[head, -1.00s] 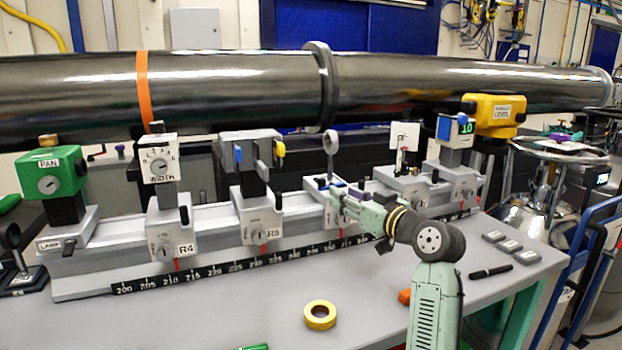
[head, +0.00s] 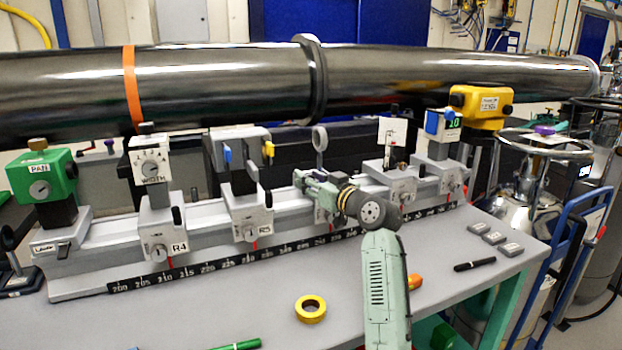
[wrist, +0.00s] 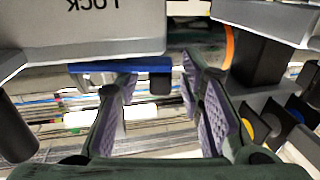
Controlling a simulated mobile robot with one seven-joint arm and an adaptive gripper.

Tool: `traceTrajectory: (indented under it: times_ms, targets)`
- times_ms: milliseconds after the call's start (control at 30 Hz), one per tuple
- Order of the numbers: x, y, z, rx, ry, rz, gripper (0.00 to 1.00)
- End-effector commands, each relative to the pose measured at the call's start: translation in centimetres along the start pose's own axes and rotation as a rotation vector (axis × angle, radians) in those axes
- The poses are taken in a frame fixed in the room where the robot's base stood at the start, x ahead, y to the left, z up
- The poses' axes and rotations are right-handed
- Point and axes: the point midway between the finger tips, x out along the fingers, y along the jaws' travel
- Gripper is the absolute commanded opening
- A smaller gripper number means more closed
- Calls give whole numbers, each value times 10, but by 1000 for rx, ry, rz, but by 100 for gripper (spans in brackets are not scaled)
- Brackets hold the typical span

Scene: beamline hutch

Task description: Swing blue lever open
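In the wrist view a flat blue lever (wrist: 120,66) runs sideways under a light grey block marked LOCK (wrist: 110,28), whose lettering is upside down. A dark stub sits at its right end. My gripper (wrist: 158,75) is open and empty. One fingertip is at the lever, overlapping it in the picture; the other is right of its end. I cannot tell whether they touch. In the head view my gripper (head: 303,181) is over the rail, right of the R5 unit. A small upright blue handle (head: 228,154) shows on that unit; I cannot tell if it is the same lever.
A post with a grey ring (head: 320,138) stands close behind my gripper. The R5 carriage (head: 250,224) is to its left. A large dark pipe (head: 220,85) runs above and behind. Yellow tape (head: 310,308) lies on the mostly clear front of the bench.

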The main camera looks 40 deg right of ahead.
Motion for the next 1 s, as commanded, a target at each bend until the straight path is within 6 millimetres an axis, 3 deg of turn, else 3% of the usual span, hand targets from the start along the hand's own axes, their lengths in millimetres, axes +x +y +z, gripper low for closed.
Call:
traceTrajectory:
  times_ms: [567, 1000]
  targets:
    - [0, 0, 0, 0, 0, 0, 0]
    - [3, -3, 0, -2, -1, 42, 0]
